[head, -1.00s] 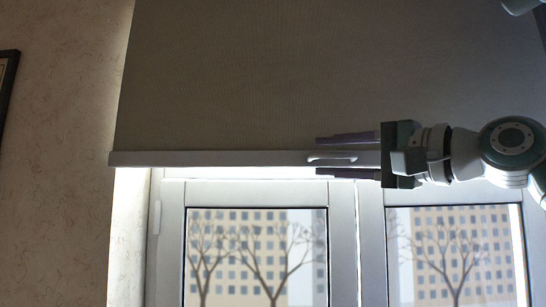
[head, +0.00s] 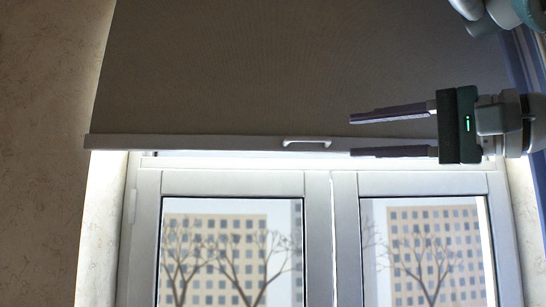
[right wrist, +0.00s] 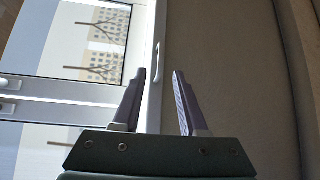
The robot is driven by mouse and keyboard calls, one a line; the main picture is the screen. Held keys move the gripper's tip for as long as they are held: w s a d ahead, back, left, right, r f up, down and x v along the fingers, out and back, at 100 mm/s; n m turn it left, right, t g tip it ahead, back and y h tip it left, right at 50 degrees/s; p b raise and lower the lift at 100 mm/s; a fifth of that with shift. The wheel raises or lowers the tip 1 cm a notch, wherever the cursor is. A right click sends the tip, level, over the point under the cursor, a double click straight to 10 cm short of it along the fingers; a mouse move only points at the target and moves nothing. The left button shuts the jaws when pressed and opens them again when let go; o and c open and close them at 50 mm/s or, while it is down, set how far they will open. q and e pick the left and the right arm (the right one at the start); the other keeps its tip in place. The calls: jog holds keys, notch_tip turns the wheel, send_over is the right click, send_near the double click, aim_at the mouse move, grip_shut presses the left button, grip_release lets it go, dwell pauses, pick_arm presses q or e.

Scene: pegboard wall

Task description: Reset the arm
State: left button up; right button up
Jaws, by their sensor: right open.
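My right gripper (head: 352,135) is open and empty in the head view, with its fingers pointing left. It is to the right of a light handle (head: 307,142) on the bottom bar (head: 220,143) of a grey roller blind (head: 270,70). A gap shows between the fingertips and the handle in the head view. In the right wrist view the open fingers (right wrist: 160,72) also show, with the handle (right wrist: 156,62) beyond them between the tips. My left gripper is not in view.
A white-framed window (head: 318,240) stands below the blind, with buildings and bare trees outside. A beige wall (head: 40,180) is at the left. The bottom bar runs behind my right fingers.

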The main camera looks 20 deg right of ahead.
dwell(0.4)
jog(key=s+a+f+n+g+h+p, duration=0.1)
jog(key=s+a+f+n+g, duration=0.1)
jog(key=f, duration=0.7)
jog(key=s+a+f+n+g+h+p, duration=0.1)
jog(key=a+f+n+g+h, duration=0.15)
jog(key=f, duration=0.55)
jog(key=s+a+f+n+g+h+p, duration=0.1)
jog(key=s+a+f+n+g, duration=0.1)
jog(key=f, duration=0.7)
jog(key=s+f+n+g+h, duration=0.2)
jog(key=s+f, duration=0.4)
jog(key=s, duration=0.3)
jog(key=s+f+n+g+h+p, duration=0.1)
jog(key=s+f+n+g, duration=0.3)
jog(key=s, duration=0.6)
notch_tip(320, 180, down, 2)
jog(key=shift+s+a+g+h+p, duration=0.3)
jog(key=shift+g+h, duration=0.05)
jog(key=shift+h, duration=0.5)
jog(key=shift+n, duration=0.25)
